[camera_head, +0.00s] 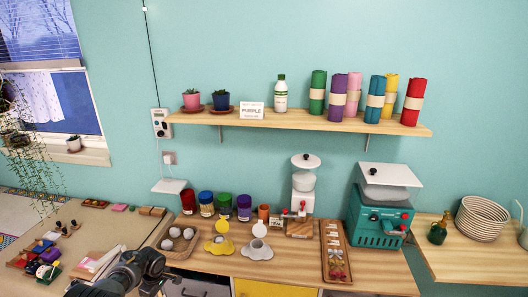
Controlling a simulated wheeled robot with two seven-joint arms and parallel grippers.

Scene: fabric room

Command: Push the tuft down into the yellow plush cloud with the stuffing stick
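The yellow plush cloud (219,246) lies on the wooden worktop, with a yellow upright part at its top. A grey cloud-shaped piece (257,250) with a similar upright part sits just right of it. White tufts (175,233) lie in a wooden tray left of the yellow cloud. I cannot tell whether a tuft is in the yellow cloud. My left gripper (160,284) is low at the bottom, left of and nearer than the yellow cloud, apart from it. Its fingers are too dark and small to read. I cannot make out the stuffing stick. My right gripper is out of view.
Several coloured jars (206,204) stand behind the clouds. A white dispenser (303,188) and a teal machine (379,215) stand to the right. A long wooden tray (335,252) holds small items. A wall shelf (300,121) carries rolls, pots and a bottle.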

